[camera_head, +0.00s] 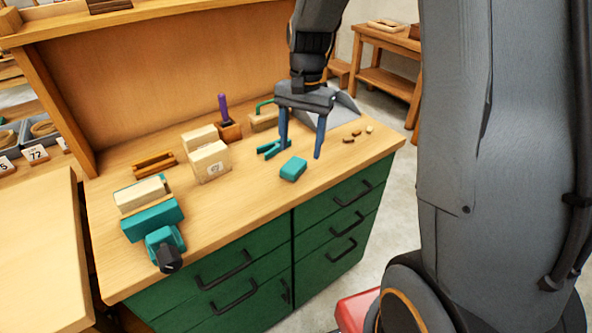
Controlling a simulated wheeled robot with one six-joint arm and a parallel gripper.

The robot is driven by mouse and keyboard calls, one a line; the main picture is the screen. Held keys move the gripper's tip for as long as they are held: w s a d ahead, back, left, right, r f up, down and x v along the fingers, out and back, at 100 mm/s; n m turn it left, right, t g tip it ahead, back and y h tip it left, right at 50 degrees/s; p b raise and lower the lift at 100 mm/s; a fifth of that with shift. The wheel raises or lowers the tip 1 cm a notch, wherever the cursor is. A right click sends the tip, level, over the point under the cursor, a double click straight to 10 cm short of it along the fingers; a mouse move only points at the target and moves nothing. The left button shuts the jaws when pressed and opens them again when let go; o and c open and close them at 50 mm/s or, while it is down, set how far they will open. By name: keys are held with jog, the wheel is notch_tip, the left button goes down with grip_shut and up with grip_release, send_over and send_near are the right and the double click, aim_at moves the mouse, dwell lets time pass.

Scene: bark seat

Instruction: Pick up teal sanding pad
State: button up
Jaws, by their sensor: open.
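The teal sanding pad (293,169) is a small rounded block lying flat on the wooden workbench top (240,206), right of the middle. My gripper (301,151) points down with its two blue fingers apart, and it is empty. In the picture the fingertips are just above and behind the pad, one to each side of it. I cannot tell how high they are over the bench.
A teal clamp-like tool (268,151) lies just behind the pad. A grey dustpan-like piece (340,108) and small brown bits (348,140) lie to the right. The bench front is clear.

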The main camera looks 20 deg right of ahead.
aim_at(294, 164)
jog(key=w, duration=0.1)
jog(key=w+m, duration=0.1)
jog(key=w, duration=0.1)
jog(key=shift+d+f+m, duration=0.2)
jog(key=shift+f+m, duration=0.1)
jog(key=shift+w+f, duration=0.1)
jog(key=shift+f, duration=0.15)
jog(key=shift+s+a+f+p, duration=0.15)
jog(key=shift+f+p, duration=0.25)
jog(key=shift+f, duration=0.8)
jog(key=shift+s+a+f+p, duration=0.1)
jog(key=shift+a+f+p, duration=0.25)
jog(key=shift+f, duration=0.8)
jog(key=shift+s+a+f+p, duration=0.15)
jog(key=shift+f+p, duration=0.3)
jog(key=shift+f, duration=0.75)
jog(key=shift+w, duration=0.1)
jog(key=c, duration=1.3)
jog(key=shift+r+b, duration=1.15)
jog(key=shift+r, duration=3.95)
jog(key=o, duration=0.6)
jog(key=c, duration=0.3)
jog(key=shift+d, duration=0.1)
